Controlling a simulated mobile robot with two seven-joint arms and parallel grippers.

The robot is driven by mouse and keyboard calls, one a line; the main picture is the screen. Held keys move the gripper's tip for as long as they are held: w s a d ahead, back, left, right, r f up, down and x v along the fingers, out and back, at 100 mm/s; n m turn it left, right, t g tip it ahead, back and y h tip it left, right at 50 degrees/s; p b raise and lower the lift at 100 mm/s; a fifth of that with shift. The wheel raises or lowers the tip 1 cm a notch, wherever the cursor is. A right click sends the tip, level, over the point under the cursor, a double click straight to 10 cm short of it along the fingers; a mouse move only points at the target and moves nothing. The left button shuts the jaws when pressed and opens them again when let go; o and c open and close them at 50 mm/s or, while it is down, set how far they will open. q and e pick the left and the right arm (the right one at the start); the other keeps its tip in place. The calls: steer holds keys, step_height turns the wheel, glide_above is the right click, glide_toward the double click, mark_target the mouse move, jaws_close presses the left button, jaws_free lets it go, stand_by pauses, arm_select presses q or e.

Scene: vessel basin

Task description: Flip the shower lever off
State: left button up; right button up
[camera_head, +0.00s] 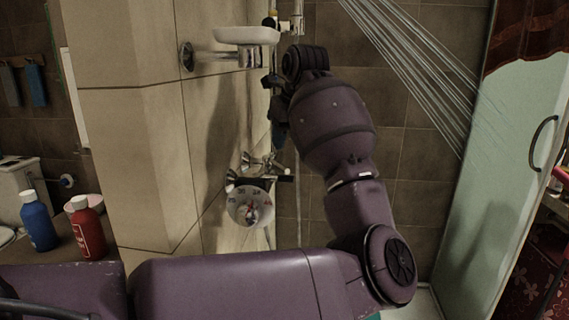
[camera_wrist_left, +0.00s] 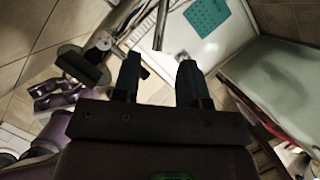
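The chrome shower mixer (camera_head: 258,168) is on the tiled wall in the head view, with a round numbered dial (camera_head: 249,206) at its front. I cannot clearly tell which small part of it is the lever. Water streams (camera_head: 415,70) run at the upper right. My left gripper (camera_head: 277,128) is above the mixer, close to the wall, and partly hidden by my own wrist. In the left wrist view its two fingers (camera_wrist_left: 160,70) stand apart with nothing between them. The mixer (camera_wrist_left: 103,40) shows there beyond and left of the fingers. My right gripper is not in view.
A white soap dish (camera_head: 246,35) on a chrome holder juts from the wall near my left wrist. A blue bottle (camera_head: 38,222) and a red bottle (camera_head: 87,228) stand at left. A pale green shower door (camera_head: 497,170) is at right. A teal mat (camera_wrist_left: 207,16) lies below.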

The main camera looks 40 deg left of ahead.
mark_target(284, 167)
arm_select(q)
steer(key=b+x, duration=0.1)
steer(key=x, duration=0.4)
steer(key=shift+w+a+f, duration=0.1)
steer(key=shift+f, duration=0.25)
steer(key=shift+a+f, duration=0.2)
steer(key=shift+f, duration=0.2)
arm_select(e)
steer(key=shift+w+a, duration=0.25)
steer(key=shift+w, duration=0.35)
arm_select(q)
steer(key=c, duration=0.7)
jaws_close()
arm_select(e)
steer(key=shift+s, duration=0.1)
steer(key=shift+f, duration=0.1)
